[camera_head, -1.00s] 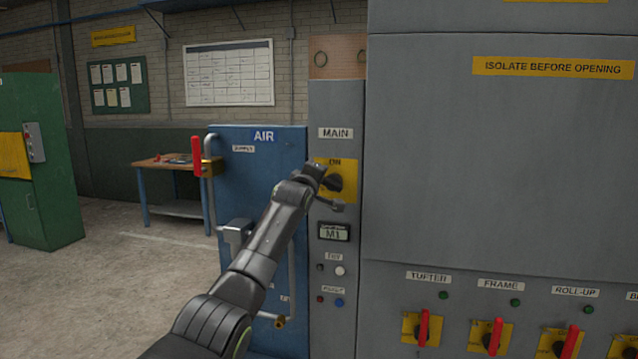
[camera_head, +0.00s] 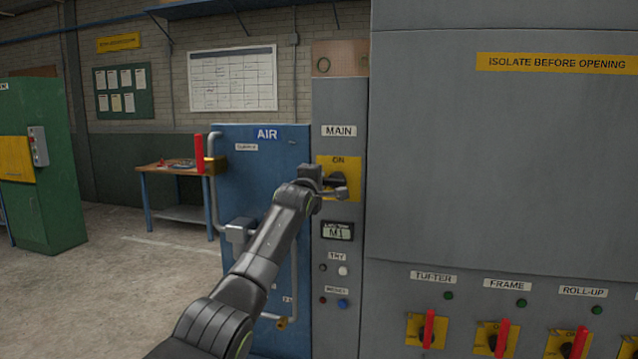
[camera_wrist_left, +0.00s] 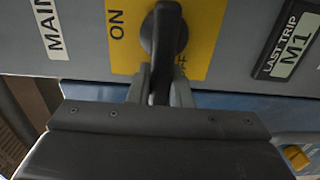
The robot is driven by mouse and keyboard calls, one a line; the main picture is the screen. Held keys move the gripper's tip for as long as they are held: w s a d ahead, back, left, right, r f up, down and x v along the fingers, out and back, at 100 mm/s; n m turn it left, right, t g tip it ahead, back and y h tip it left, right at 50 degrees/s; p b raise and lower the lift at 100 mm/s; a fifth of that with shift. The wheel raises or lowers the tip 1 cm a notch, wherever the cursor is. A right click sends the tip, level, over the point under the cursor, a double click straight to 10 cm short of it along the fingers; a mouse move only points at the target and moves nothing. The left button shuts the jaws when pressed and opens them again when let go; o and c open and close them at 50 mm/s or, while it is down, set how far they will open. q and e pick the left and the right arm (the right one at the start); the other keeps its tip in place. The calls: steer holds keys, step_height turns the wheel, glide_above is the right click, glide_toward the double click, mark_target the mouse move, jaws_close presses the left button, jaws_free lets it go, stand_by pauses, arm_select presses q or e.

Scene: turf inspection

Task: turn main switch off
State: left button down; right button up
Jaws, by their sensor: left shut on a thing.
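The main switch is a black rotary handle on a yellow plate (camera_head: 352,165), below the MAIN label on the narrow grey panel. In the left wrist view the black handle (camera_wrist_left: 165,35) lies crosswise on the plate, between the two grey fingers of my left gripper (camera_wrist_left: 160,88). ON reads at one side of the plate; OFF is partly hidden by a finger. In the head view my left gripper (camera_head: 335,188) reaches the switch from the left and covers part of it. It is shut on the handle. My right gripper is not in view.
A blue AIR cabinet (camera_head: 262,190) with a red-handled valve (camera_head: 199,155) stands left of the panel, close behind my left arm. The LAST TRIP display (camera_head: 337,231) and small buttons sit below the switch. Red-handled TUFTER (camera_head: 429,329), FRAME and ROLL-UP switches are at lower right.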

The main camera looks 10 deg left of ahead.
arm_select(q)
steer(key=shift+f, duration=0.1)
steer(key=c, duration=1.3)
jaws_free()
steer(key=shift+s, duration=0.1)
steer(key=s+b, duration=0.2)
steer(key=s, duration=0.3)
steer(key=s+b, duration=0.2)
steer(key=s, duration=0.4)
steer(key=s+b, duration=0.2)
steer(key=s, duration=0.4)
steer(key=shift+s+a+b, duration=0.1)
steer(key=shift+a+b, duration=0.2)
